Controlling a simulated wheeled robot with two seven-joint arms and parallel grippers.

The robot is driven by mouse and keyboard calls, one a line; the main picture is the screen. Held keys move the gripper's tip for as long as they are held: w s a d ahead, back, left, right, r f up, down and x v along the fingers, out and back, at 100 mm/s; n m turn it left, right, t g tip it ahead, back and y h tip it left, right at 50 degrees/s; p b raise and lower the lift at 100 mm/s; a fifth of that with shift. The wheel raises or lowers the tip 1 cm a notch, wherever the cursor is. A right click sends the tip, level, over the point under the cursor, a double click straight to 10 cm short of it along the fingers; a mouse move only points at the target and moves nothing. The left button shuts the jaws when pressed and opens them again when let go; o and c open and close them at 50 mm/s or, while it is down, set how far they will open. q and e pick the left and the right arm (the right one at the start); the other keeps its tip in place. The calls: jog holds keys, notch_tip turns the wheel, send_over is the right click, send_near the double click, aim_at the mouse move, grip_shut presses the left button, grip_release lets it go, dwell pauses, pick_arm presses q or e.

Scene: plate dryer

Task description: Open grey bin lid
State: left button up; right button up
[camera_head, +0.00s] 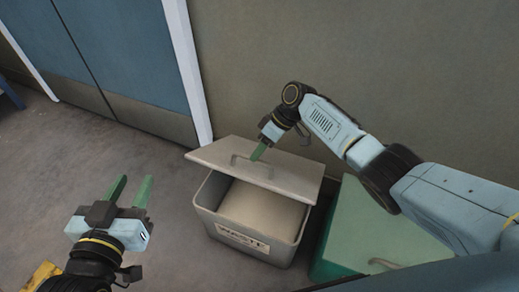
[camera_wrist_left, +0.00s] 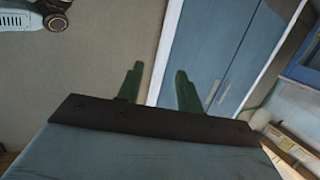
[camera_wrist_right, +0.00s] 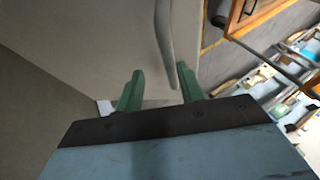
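The grey bin (camera_head: 255,243), labelled WASTE, stands on the floor against the wall. Its grey lid (camera_head: 290,178) is partly raised, tilted above the bin, and the inside shows below its front edge. My right gripper (camera_head: 258,153) is at the top of the lid, by the lid's handle (camera_head: 238,160). In the right wrist view the fingers (camera_wrist_right: 158,88) are apart, and the curved handle (camera_wrist_right: 163,40) reaches down beside the right-hand finger. Whether they touch is unclear. My left gripper (camera_head: 131,190) is open and empty, left of the bin; its spread fingers show in the left wrist view (camera_wrist_left: 159,88).
A green bin (camera_head: 350,225) with a closed lid and handle stands right of the grey bin, under my right arm. The wall (camera_head: 400,80) is close behind both. A blue door (camera_head: 130,60) is at the left.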

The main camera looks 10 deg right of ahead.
jog(key=shift+d, duration=0.1)
